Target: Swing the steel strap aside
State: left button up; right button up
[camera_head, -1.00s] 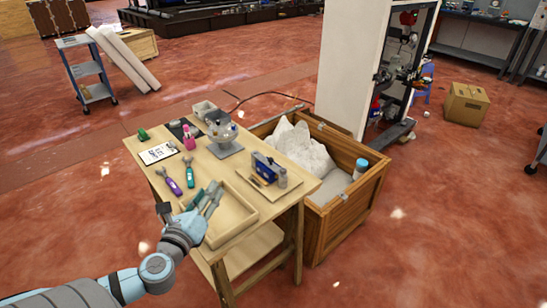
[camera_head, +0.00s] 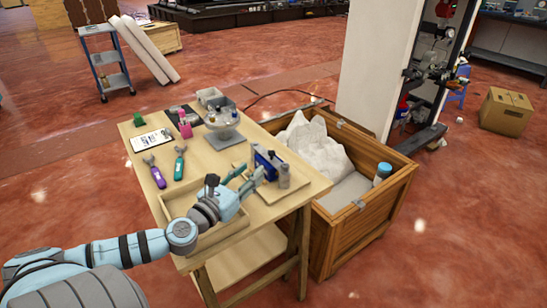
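My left gripper (camera_head: 248,177) reaches over the wooden table (camera_head: 217,160) from the lower left. Its two fingers are apart, with nothing visible between them. The fingertips are close to a blue block-like part (camera_head: 266,164) on a small wooden board (camera_head: 297,181); I cannot tell whether they touch it. A grey bottle-like piece (camera_head: 284,177) stands beside the blue part. I cannot clearly make out a steel strap; it may be too small or hidden by the gripper. My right gripper is not in view.
A shallow wooden tray (camera_head: 233,228) lies under my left forearm. Purple (camera_head: 155,172) and green (camera_head: 180,163) tools, a pink cup (camera_head: 185,129) and a grey stand (camera_head: 223,137) are on the table. An open wooden crate (camera_head: 345,247) with white contents stands close at right.

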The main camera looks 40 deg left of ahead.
aim_at(270, 153)
pick_arm(q)
jog(key=w, duration=0.5)
jog(key=shift+w+a, duration=0.2)
jog(key=shift+a, duration=0.15)
jog(key=w+p, duration=0.5)
jog(key=shift+a+r, duration=0.25)
jog(key=shift+a, duration=0.05)
jog(key=shift+w+f, duration=0.1)
jog(key=shift+w, duration=0.25)
jog(key=shift+w+f+p, duration=0.2)
jog(key=shift+p, duration=0.1)
grip_shut()
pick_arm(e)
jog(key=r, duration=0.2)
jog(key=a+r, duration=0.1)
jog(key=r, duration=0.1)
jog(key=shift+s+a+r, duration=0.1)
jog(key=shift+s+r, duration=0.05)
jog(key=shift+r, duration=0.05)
